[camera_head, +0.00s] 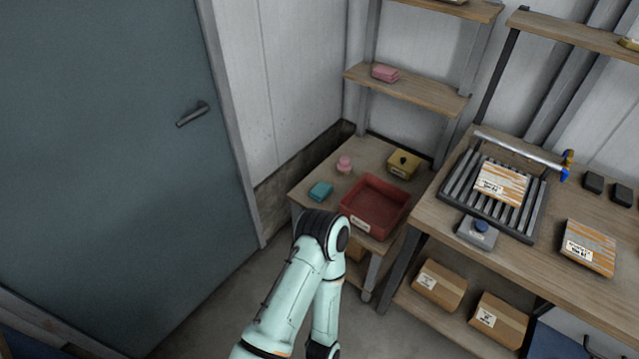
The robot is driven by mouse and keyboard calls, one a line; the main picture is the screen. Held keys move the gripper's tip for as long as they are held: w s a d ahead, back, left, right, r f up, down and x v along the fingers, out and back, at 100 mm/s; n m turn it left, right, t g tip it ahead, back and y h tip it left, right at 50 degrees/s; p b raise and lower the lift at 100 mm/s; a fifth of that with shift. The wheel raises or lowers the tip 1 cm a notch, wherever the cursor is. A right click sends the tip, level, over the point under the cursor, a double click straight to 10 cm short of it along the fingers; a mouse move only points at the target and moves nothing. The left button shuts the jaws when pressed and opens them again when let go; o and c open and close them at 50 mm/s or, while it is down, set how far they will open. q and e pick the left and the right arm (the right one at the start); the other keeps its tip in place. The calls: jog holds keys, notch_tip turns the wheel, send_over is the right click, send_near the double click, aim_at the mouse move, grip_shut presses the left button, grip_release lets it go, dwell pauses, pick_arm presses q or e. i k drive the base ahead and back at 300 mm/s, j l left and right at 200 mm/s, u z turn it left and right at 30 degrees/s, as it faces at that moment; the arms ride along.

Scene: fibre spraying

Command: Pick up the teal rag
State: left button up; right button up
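The teal rag (320,191) is a small folded block on the left front part of the small wooden side table (366,152), left of the red tray. Nothing touches it from above. One of my arms rises from the bottom edge and bends just below the rag, then folds back down. Its gripper is not visible. My other gripper is not in view either.
A red tray (390,188), a pink object (344,164) and a yellow box (403,164) share the side table. A workbench (454,190) with a roller rack stands to the right. A closed grey door (105,150) is at left.

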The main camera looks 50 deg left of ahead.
aim_at(321, 190)
jog(key=i+j, duration=0.1)
jog(key=j, duration=0.6)
jog(key=i+j, duration=0.1)
jog(key=j, duration=0.65)
jog(key=i+j, duration=0.15)
jog(key=j, duration=0.55)
jog(key=i+j, duration=0.35)
jog(key=j+z, duration=0.05)
jog(key=j, duration=0.05)
